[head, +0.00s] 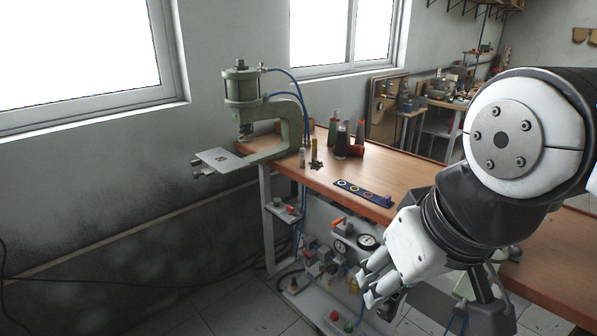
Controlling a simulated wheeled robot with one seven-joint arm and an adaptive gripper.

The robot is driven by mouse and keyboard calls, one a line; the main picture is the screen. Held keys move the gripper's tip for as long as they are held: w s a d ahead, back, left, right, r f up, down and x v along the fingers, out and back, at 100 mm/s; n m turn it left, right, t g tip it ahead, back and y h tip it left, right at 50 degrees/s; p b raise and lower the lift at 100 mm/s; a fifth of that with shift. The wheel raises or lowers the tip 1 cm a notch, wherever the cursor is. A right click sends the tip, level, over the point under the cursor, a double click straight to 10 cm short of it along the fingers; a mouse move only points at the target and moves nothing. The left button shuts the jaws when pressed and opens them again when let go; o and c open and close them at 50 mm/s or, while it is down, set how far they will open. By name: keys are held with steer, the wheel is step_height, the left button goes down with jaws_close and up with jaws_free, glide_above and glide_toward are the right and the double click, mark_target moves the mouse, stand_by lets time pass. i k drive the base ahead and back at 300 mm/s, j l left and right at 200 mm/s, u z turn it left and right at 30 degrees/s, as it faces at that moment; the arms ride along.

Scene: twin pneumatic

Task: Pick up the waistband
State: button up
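I cannot make out a waistband anywhere in the head view. My gripper (368,281) is at the lower middle right, in front of the workbench's edge and the pneumatic panel below it. Its light grey fingers point left and downward. Nothing is clearly seen between them, and their gap cannot be judged from this angle. My arm hides part of the bench on the right.
A green C-frame press (242,88) with a flat metal plate (222,160) stands at the workbench's (378,176) left end. Thread cones (342,140) and a dark blue strip with coloured rings (362,193) lie on the bench. A gauge panel (345,262) stands below. Open floor lies at lower left.

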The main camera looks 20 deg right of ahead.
mark_target(386, 201)
steer(key=z, duration=0.5)
steer(key=k, duration=0.6)
steer(key=i+j+z, duration=0.1)
steer(key=z, duration=1.05)
steer(key=i+j, duration=0.15)
steer(key=j, duration=0.3)
steer(key=i+j, duration=0.15)
steer(key=j, duration=0.3)
steer(key=i+j, duration=0.15)
steer(key=j, duration=0.3)
steer(key=i+j, duration=0.15)
steer(key=j, duration=0.3)
steer(key=i+j, duration=0.15)
steer(key=j, duration=0.3)
steer(key=i+j, duration=0.15)
steer(key=j, duration=0.3)
steer(key=i+j, duration=0.15)
steer(key=j, duration=0.3)
steer(key=i+j, duration=0.2)
steer(key=j, duration=0.25)
